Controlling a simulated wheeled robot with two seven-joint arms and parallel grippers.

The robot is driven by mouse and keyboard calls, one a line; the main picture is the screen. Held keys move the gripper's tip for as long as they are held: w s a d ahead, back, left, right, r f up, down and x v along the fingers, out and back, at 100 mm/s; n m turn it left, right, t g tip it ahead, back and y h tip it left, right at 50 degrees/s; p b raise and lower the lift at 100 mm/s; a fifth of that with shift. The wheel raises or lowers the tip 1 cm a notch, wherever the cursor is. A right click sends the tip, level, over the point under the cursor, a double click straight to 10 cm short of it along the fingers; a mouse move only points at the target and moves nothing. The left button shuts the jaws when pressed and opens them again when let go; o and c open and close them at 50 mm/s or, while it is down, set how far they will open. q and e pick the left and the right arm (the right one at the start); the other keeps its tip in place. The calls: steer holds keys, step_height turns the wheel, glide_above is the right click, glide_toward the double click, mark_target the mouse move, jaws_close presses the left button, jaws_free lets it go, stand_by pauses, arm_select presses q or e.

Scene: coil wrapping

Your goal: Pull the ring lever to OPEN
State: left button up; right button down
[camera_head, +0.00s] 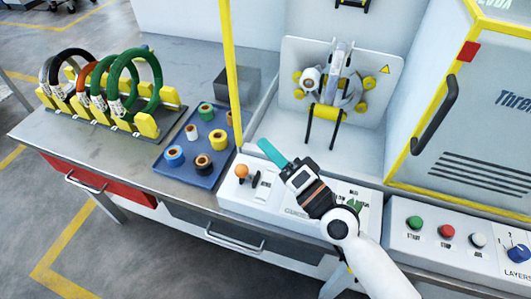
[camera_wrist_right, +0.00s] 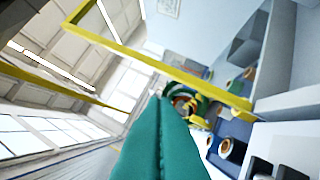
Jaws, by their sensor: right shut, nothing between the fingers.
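A small lever with an orange ball knob (camera_head: 241,171) stands on the left end of the white control panel (camera_head: 228,196). It is probably the ring lever; its labels are too small to read. My right gripper (camera_head: 264,146) reaches in from the lower right, its teal fingers shut and empty. In the head view its tips are to the right of the knob and above it in the picture, apart from it. The shut teal fingers (camera_wrist_right: 158,105) also fill the middle of the right wrist view, where I cannot make out the lever. My left gripper is not in view.
A yellow post (camera_head: 230,70) rises close behind the lever. A blue tray (camera_head: 168,178) of tape rolls and a rack of colored coils (camera_head: 135,85) lie to the left. The wrapping machine (camera_head: 340,75) stands behind. A button panel (camera_head: 455,262) is at the right.

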steer(key=b+v, duration=0.1)
steer(key=v, duration=0.1)
steer(key=f+b+v, duration=0.1)
steer(key=v, duration=0.2)
steer(key=b+v, duration=0.1)
steer(key=v, duration=0.2)
steer(key=shift+f, duration=0.35)
steer(key=shift+s+d, duration=0.25)
steer(key=shift+d, duration=0.05)
steer(key=shift+s, duration=0.1)
